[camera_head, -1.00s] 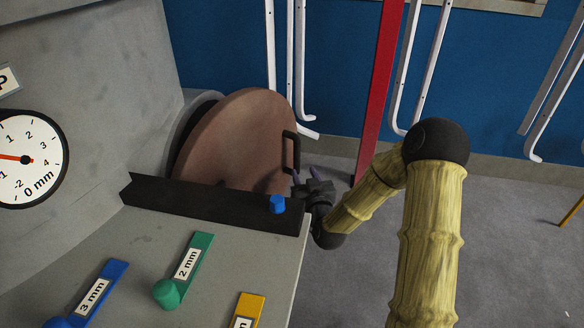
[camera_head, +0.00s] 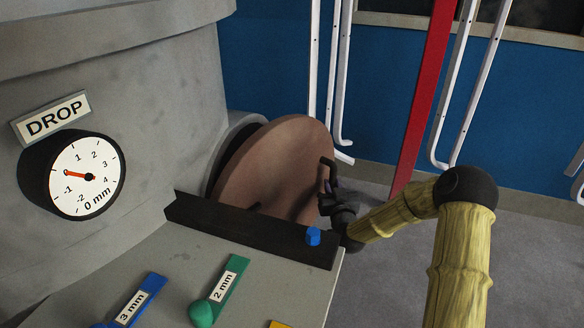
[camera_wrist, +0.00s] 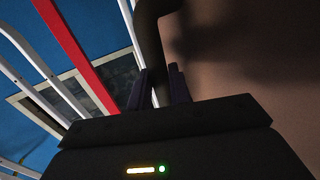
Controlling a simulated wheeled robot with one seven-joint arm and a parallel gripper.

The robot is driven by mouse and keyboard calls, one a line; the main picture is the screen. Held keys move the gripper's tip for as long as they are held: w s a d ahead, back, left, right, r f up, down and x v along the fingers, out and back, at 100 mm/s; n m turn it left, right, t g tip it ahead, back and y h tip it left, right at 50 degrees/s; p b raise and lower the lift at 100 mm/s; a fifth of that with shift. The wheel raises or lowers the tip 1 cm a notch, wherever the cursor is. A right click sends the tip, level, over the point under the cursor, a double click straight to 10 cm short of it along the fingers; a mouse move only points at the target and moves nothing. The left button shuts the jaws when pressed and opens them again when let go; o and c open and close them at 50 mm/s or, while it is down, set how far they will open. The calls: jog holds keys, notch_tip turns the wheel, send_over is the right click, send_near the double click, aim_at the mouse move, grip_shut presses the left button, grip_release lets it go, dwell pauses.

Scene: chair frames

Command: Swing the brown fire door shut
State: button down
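The brown fire door (camera_head: 275,168) is a round, reddish-brown plate standing ajar from the grey round opening (camera_head: 232,150) behind it. Its dark bar handle (camera_head: 323,175) is on the door's right side. My gripper (camera_head: 333,187) is at the lower part of this handle. In the wrist view, the two dark fingers (camera_wrist: 158,88) stand on either side of the dark handle (camera_wrist: 150,28), with the brown door face (camera_wrist: 250,60) to the right. I cannot tell whether the fingers press on the bar.
A black ledge (camera_head: 250,228) with a blue knob (camera_head: 313,236) runs in front of the door. A grey bench with blue and green tagged pieces (camera_head: 228,280) is nearer. A red post (camera_head: 425,100) and white rails (camera_head: 465,85) stand behind. Grey floor at right is open.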

jog(key=w+a+b, duration=0.2)
jog(key=w+a, duration=0.5)
jog(key=a, duration=0.1)
jog(key=shift+a, duration=0.4)
dwell(0.4)
jog(key=shift+w+a+b, duration=0.15)
jog(key=shift+w+a, duration=0.2)
jog(key=shift+a, duration=0.3)
jog(key=shift+w+a+b, duration=0.15)
jog(key=shift+w+a, duration=0.25)
jog(key=shift+a, duration=0.2)
jog(key=shift+w+a+b, duration=0.15)
jog(key=shift+w+a, duration=0.2)
jog(key=shift+a, duration=0.3)
jog(key=c, duration=1.2)
grip_release()
jog(key=shift+c, duration=0.2)
jog(key=shift+o, duration=0.2)
jog(key=s, duration=0.5)
jog(key=s+d+b, duration=0.1)
jog(key=s, duration=0.5)
jog(key=s+d, duration=0.1)
jog(key=s, duration=0.5)
jog(key=shift+s+d, duration=0.1)
jog(key=shift+d, duration=0.05)
